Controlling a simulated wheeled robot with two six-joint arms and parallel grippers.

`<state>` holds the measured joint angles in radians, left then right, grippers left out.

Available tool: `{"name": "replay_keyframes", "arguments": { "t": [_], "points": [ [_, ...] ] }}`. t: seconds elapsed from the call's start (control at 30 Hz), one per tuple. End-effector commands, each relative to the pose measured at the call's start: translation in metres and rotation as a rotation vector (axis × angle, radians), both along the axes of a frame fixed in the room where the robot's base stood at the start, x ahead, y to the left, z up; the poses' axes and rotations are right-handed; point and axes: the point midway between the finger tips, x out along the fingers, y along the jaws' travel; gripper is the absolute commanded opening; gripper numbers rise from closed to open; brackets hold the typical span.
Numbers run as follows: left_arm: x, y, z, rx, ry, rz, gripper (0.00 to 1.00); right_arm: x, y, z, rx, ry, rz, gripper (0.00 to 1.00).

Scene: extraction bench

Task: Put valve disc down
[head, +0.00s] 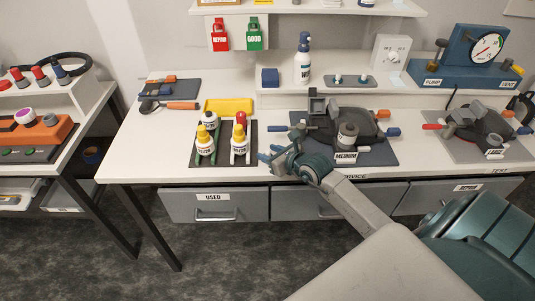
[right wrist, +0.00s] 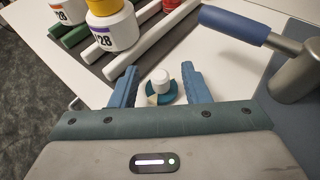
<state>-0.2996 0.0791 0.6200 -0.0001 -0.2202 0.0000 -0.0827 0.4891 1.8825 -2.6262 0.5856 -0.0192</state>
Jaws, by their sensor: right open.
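The valve disc, a small teal and cream round piece with a white knob (right wrist: 161,80), shows in the right wrist view between the two blue fingers of my right gripper (right wrist: 159,74). The fingers stand apart on either side of it, with gaps showing. The disc appears to rest on the white bench top by the front edge. In the head view my right gripper (head: 272,157) is low over the bench front, between the dark bottle mat and the MEDIUM station; the disc cannot be made out there. My left gripper is in neither view.
Yellow-capped bottles (head: 205,139) stand on a dark mat with white and green rails (head: 222,158) just left of my right gripper. The MEDIUM station (head: 375,150), with a blue-handled metal part (right wrist: 235,25), is close on the right. A USED drawer (head: 212,210) is below.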

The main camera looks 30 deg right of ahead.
Motion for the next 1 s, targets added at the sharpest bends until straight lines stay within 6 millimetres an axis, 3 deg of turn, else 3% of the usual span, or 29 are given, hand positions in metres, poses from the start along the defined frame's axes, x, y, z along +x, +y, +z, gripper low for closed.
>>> {"name": "replay_keyframes", "arguments": {
  "t": [0.1, 0.37, 0.5, 0.6, 1.0],
  "points": [
    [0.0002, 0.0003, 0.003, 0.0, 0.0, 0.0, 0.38, 0.0102, 0.0018, -0.0029, 0.002, -0.001, -0.001, 0.42],
    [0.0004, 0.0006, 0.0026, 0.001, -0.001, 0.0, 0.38, 0.0116, 0.0022, -0.0049, -0.001, -0.001, 0.0, 0.42],
    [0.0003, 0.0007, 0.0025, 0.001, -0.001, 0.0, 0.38, 0.0115, 0.0021, -0.0049, -0.001, -0.001, 0.0, 0.15],
    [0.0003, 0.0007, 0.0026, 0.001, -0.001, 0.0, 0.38, 0.0115, 0.0021, -0.0049, -0.001, 0.0, 0.0, 0.0],
    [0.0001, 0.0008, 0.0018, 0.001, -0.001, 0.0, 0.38, 0.0116, 0.0019, -0.0036, -0.001, -0.001, 0.0, 0.0]
  ]
}}
